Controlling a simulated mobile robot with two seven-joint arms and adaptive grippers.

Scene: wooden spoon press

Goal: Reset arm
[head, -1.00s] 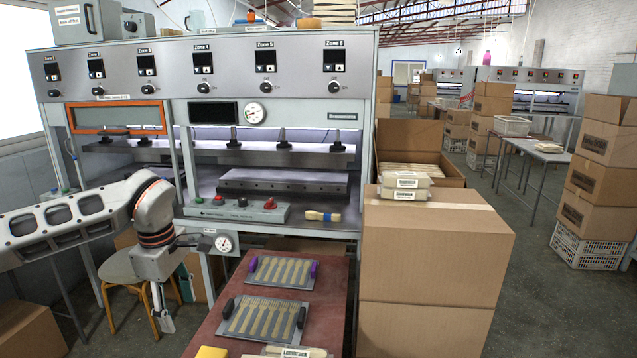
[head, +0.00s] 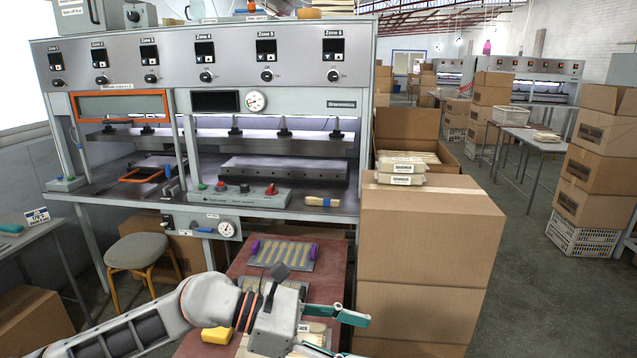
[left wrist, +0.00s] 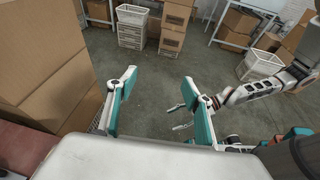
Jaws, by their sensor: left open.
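My left arm reaches in from the bottom left of the head view, over the red table (head: 225,283). Its left gripper (head: 345,335) is open and empty, near the table's right edge and in front of the stacked boxes. In the left wrist view the teal fingers of the left gripper (left wrist: 160,92) stand well apart with bare floor between them. Another arm of mine, the right, comes in from the right there; its gripper (left wrist: 182,116) is small and partly hidden behind a left finger. The right arm is not in the head view.
A tray with wooden pieces (head: 285,254) lies on the table; a second is partly covered by my arm. The press (head: 240,140) stands behind. Large cardboard boxes (head: 420,245) stand close right of my gripper. Beyond them is open floor (head: 525,280).

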